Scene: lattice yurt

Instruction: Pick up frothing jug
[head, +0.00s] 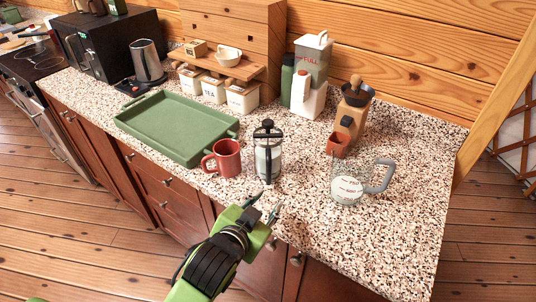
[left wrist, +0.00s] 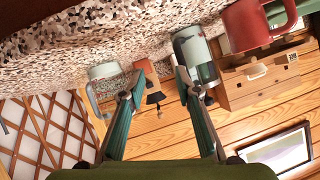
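A clear jug (head: 349,184) with printed measuring marks and a grey handle stands upright near the counter's front right; I take it for the frothing jug, though its name does not show. It also shows at the left of the left wrist view (left wrist: 104,71). My left gripper (head: 264,204) is open and empty, at the counter's front edge, left of the jug and apart from it. In the left wrist view its fingers (left wrist: 158,78) are spread wide, the jug lying left of them. My right gripper is not in view.
A French press (head: 267,158) stands just behind my left gripper, left of the jug. A red mug (head: 228,158) and green tray (head: 182,124) are farther left. A wooden grinder (head: 350,112) and small orange cup (head: 337,146) stand behind the jug. The counter right of it is clear.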

